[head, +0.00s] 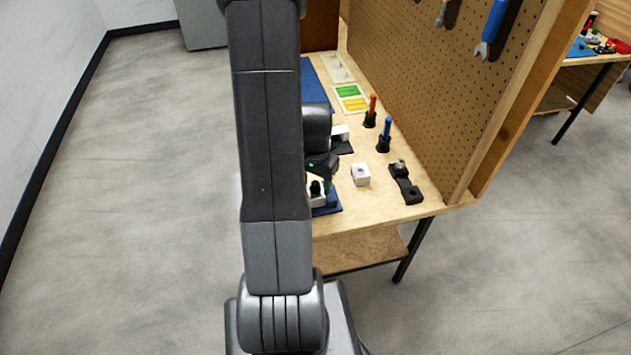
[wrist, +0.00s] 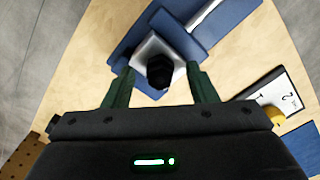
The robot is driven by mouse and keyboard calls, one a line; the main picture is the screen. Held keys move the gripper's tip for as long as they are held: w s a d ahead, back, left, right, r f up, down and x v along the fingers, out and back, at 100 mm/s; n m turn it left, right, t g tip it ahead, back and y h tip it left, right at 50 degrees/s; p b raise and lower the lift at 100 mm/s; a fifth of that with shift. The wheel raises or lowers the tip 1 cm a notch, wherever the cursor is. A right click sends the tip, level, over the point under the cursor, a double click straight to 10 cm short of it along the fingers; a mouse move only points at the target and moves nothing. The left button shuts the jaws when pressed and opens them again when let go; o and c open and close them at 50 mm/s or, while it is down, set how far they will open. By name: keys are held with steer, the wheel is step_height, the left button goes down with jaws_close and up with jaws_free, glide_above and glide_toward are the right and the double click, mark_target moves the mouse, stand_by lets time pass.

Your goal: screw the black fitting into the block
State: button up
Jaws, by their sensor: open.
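The black fitting (wrist: 160,70) stands on top of the pale block (wrist: 146,52); how deep it sits in it I cannot tell. The block is held in a blue fixture (wrist: 212,22) on the wooden table. In the head view the fitting (head: 315,188) and the block (head: 317,201) show just right of my arm, partly hidden by it. My gripper (wrist: 162,87) is open, with its green fingers on the near side of the fitting, one to the left and one to the right, with gaps to both. In the head view my gripper (head: 326,172) is just above the block.
A white block (head: 361,175) and a black bracket (head: 406,184) lie to the right. Red (head: 372,110) and blue (head: 386,133) handled tools stand in black holders behind. The pegboard (head: 430,90) bounds the table's right side. My arm hides the table's left part.

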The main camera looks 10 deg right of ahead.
mark_target(315, 183)
steer(key=shift+f, duration=0.1)
steer(key=c, duration=1)
steer(key=shift+m+b, duration=0.5)
steer(key=shift+m, duration=1.9)
steer(key=o, duration=1.6)
steer(key=shift+r+p, duration=2.45)
steer(key=shift+r, duration=1.15)
steer(key=shift+f, duration=0.2)
steer(key=shift+f+b, duration=2.45)
steer(key=shift+f, duration=0.95)
